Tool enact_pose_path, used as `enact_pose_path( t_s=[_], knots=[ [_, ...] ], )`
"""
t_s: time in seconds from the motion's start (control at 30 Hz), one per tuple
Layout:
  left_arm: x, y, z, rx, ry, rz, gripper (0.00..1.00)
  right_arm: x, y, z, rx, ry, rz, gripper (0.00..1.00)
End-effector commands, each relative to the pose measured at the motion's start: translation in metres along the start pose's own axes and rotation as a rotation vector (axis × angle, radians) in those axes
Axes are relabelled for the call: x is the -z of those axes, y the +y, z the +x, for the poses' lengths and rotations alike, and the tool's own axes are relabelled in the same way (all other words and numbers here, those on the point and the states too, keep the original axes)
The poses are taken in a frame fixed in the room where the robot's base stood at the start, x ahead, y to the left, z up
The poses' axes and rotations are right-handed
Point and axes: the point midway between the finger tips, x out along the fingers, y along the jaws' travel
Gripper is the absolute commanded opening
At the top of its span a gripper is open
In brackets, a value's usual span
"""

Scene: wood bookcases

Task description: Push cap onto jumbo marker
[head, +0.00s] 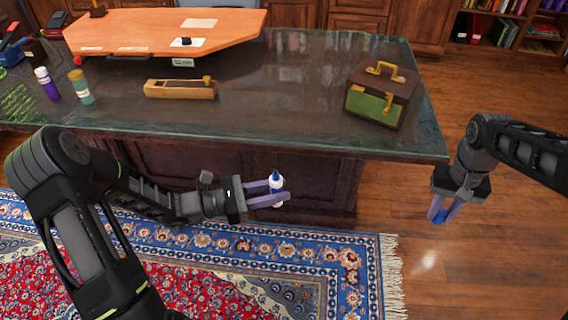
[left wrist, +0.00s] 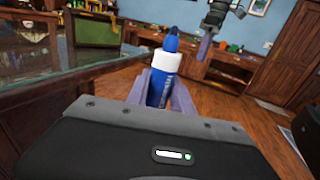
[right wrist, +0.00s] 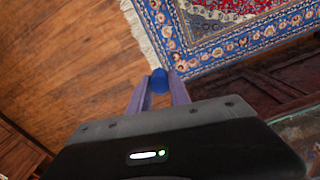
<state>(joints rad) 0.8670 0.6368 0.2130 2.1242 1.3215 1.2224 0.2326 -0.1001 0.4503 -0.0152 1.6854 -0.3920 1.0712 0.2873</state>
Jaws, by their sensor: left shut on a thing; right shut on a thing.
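My left gripper (head: 283,191) is shut on the jumbo marker (head: 276,177), in front of the desk and over the rug. The marker has a blue and white body, a white collar and a blue tip pointing up. In the left wrist view its blue barrel (left wrist: 156,90) sits between the fingers, roughly upright. My right gripper (head: 436,214) is shut on the blue cap (head: 440,216), well to the right of the marker and over the wood floor. In the right wrist view the round cap (right wrist: 159,81) is between the fingertips. Cap and marker are apart.
The dark desk (head: 290,120) stands behind the left gripper. On it are a brown and green box (head: 383,95), a wooden plane (head: 180,89), two bottles at the left and an orange board (head: 160,30). The space between the grippers is clear.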

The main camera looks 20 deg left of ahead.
Motion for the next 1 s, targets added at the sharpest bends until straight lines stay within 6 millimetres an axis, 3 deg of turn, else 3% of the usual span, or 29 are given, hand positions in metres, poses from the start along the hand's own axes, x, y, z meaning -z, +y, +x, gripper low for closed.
enact_pose_path(
  t_s=[0.6, 0.73, 1.0],
  knots=[
    [0.017, -0.056, 0.118, 0.584, -0.001, 0.003, 0.00, 0.000, 0.000, 0.000, 0.000, 0.000, 0.000, 0.00],
    [0.019, -0.062, 0.129, 0.643, 0.000, 0.002, 0.00, 0.000, 0.000, 0.000, 0.000, 0.000, 0.000, 0.00],
    [0.019, -0.063, 0.132, 0.660, 0.002, 0.001, 0.00, 0.000, 0.000, 0.000, 0.000, 0.000, 0.000, 0.00]
  ],
)
